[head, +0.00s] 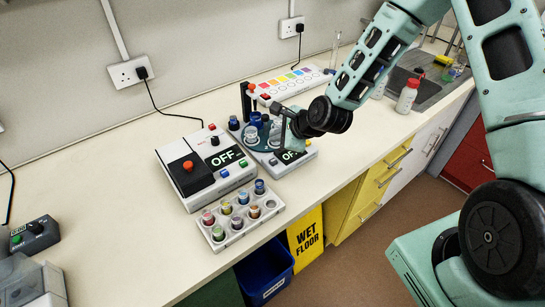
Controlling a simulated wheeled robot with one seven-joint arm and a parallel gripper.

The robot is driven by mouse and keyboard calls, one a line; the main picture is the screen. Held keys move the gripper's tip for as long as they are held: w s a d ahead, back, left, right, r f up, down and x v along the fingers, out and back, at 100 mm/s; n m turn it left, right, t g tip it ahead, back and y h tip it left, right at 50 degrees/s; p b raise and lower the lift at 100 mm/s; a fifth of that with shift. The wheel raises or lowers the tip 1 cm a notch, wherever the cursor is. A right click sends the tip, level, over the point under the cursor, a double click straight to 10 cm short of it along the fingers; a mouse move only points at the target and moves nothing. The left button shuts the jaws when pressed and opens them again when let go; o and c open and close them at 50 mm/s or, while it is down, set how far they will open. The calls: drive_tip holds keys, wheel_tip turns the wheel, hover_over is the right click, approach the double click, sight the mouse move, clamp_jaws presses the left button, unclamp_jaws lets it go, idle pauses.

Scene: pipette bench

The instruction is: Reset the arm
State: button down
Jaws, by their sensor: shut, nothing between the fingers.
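My arm comes in from the upper right and bends down over the bench. My gripper (284,114) is at its end, above the device with a round blue-green carousel (238,125). It is small and partly hidden by the dark wrist in this view. It is shut and holds nothing that I can see. I cannot tell whether it touches the carousel device.
A white device (175,158) with a black top, red knob and "OFF" display stands left of the carousel. A grey rack (238,234) of coloured vials sits in front. A color-patch strip (297,80) lies behind. The bench's left middle is clear.

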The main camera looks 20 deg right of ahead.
drive_tip(key=s+a+r+n+g+b, duration=0.2)
drive_tip(key=s+a+n+g+b, duration=0.1)
drive_tip(key=s+a+n, duration=0.5)
drive_tip(key=s+r+n+g+h+b, duration=0.2)
drive_tip(key=s+r+n+b, duration=0.1)
drive_tip(key=s+n, duration=0.7)
drive_tip(key=s+d+r+n+g+h+b, duration=0.1)
drive_tip(key=s+r+n+g+h+b, duration=0.1)
drive_tip(key=s+n, duration=0.8)
drive_tip(key=s+r+g+b, duration=0.1)
drive_tip(key=s, duration=0.3)
drive_tip(key=shift+s+r+n, duration=0.3)
drive_tip(key=shift+r+n, duration=0.1)
